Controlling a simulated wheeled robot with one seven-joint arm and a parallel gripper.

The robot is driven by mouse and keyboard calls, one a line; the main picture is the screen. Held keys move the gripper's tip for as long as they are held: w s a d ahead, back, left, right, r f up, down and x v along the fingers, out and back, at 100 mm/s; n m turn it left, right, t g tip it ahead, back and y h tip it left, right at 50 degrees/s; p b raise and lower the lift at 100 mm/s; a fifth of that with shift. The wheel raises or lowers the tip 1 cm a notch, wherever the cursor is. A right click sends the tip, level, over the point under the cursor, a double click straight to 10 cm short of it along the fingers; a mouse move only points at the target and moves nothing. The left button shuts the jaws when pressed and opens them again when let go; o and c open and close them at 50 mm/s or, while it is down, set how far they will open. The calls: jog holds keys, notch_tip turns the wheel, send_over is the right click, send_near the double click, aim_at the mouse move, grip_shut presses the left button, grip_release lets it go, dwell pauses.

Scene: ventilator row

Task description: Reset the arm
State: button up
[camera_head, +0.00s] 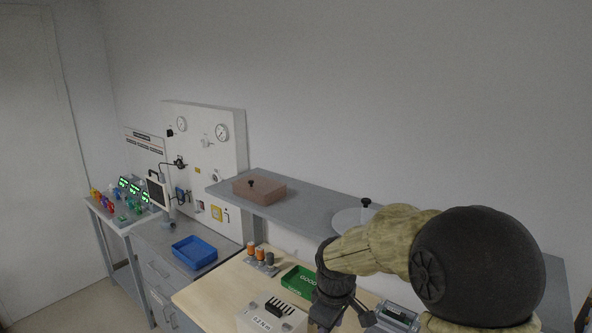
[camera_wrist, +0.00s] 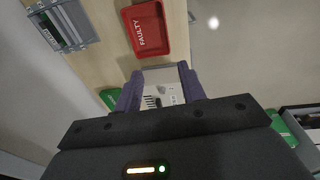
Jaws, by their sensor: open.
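My arm reaches across the right foreground of the head view and bends down over the wooden bench (camera_head: 205,293). My gripper is in the wrist view (camera_wrist: 161,86), its two purple fingers apart with nothing held between them. A white box (camera_wrist: 162,88) with dark slots shows beyond the gap between the fingers, apart from them as far as I can tell. The same kind of box (camera_head: 268,318) stands at the bench front in the head view. The fingertips are not clear in the head view.
A green tray (camera_head: 299,279) and orange-topped cylinders (camera_head: 260,255) are on the bench. A red FAULTY tray (camera_wrist: 150,29) and a grey device (camera_wrist: 62,24) lie near my gripper. A grey shelf (camera_head: 309,211) runs behind. A blue tray (camera_head: 194,252) is on the left counter.

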jog(key=s+d+f+m, duration=0.1)
jog(key=s+d+m, duration=0.3)
jog(key=s, duration=0.3)
jog(key=s+d+f+m+t, duration=0.1)
jog(key=s+d+m, duration=0.2)
jog(key=s+m, duration=0.3)
jog(key=shift+s+d+f+m, duration=0.3)
jog(key=shift+s+d+f, duration=0.05)
jog(key=shift+s, duration=0.05)
